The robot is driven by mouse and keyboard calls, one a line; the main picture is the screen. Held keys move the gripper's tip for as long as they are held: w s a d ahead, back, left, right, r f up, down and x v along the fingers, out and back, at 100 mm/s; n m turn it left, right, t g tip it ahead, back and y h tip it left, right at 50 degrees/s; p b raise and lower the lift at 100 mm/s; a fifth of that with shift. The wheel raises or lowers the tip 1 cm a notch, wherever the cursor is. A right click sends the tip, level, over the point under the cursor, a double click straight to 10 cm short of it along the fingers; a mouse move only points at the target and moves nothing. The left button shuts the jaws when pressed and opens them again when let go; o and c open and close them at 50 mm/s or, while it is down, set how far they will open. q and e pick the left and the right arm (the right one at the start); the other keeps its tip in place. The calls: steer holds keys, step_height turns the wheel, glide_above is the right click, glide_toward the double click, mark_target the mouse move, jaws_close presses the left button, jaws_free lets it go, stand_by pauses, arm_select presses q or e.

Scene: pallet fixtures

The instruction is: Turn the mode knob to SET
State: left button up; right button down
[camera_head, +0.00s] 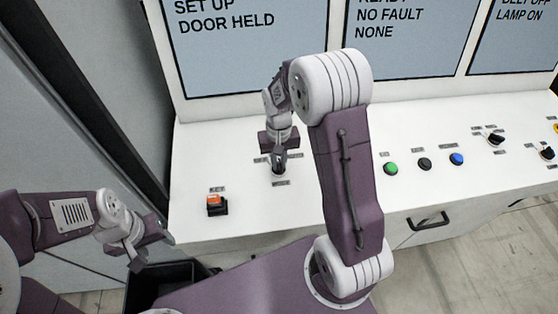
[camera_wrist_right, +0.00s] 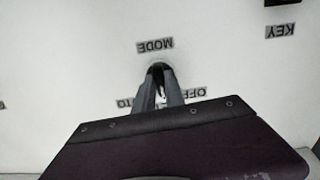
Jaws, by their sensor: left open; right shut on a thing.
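The mode knob (camera_head: 278,169) is a small black knob on the white sloping console, above its MODE label (camera_head: 281,183). My right gripper (camera_head: 279,160) reaches down over it and is shut on it. In the right wrist view the two dark fingers (camera_wrist_right: 160,84) close around the knob (camera_wrist_right: 157,67), next to the upside-down MODE label (camera_wrist_right: 155,46). An OFF label and one ending in TO are partly hidden by the gripper. The SET mark and the knob's pointer cannot be made out. My left gripper (camera_head: 140,256) is open and empty at the lower left, away from the console.
An orange key switch (camera_head: 214,204) sits left of the knob. Green (camera_head: 391,168), black (camera_head: 424,164) and blue (camera_head: 457,159) buttons and black knobs (camera_head: 495,139) lie to the right. Screens stand behind; one reads SET UP, DOOR HELD. A dark bin (camera_head: 160,284) is below my left gripper.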

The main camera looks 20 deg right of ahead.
mark_target(279, 164)
steer(key=shift+w+r+m, duration=0.15)
steer(key=shift+w+m, duration=0.05)
steer(key=shift+m, duration=0.2)
steer(key=c, duration=1.4)
jaws_free()
step_height(279, 164, up, 8)
steer(key=shift+f+b, duration=0.1)
steer(key=shift+b, duration=0.75)
steer(key=shift+r, duration=0.5)
steer(key=shift+s, duration=0.1)
